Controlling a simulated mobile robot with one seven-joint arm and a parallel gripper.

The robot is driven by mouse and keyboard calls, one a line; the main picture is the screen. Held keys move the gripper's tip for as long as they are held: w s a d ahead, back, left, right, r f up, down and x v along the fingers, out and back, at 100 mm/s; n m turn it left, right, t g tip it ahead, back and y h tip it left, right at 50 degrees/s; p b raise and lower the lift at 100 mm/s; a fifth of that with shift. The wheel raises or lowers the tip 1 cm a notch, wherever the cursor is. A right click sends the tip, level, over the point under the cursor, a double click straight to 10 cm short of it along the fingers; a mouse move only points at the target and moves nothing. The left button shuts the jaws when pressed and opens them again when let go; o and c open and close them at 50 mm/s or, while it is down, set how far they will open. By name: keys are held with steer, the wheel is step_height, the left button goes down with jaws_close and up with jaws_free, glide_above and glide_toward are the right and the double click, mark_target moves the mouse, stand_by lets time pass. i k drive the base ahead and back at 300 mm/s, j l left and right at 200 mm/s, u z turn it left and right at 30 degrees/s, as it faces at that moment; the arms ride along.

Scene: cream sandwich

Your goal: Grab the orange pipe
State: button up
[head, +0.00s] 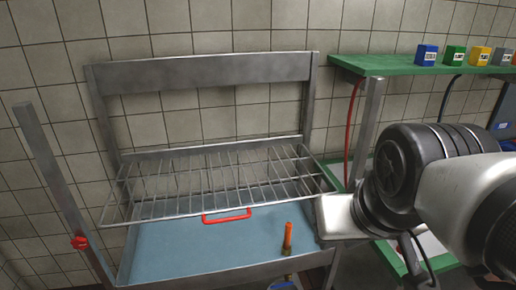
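The orange pipe (288,237) is a short, thin orange piece standing nearly upright at the front right of the blue-floored basin (190,243). A dark, brassy fitting shows at its lower end, near the front metal rim. My arm enters from the right, and its black and silver end part is to the right of the pipe and higher in the picture, apart from it. I cannot make out my gripper's fingers, so I cannot tell whether they are open or shut. Nothing is seen to hold the pipe.
A green shelf (385,66) with several coloured boxes stands at right. A red knob (79,242) is on the left post.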

mark_target(289, 225)
steer(key=i+j+z, duration=0.1)
steer(key=i+j, duration=0.15)
steer(key=k+u, duration=0.15)
steer(key=k, duration=0.45)
steer(key=l+u, duration=0.2)
steer(key=u, duration=1.15)
steer(key=k+l, duration=0.45)
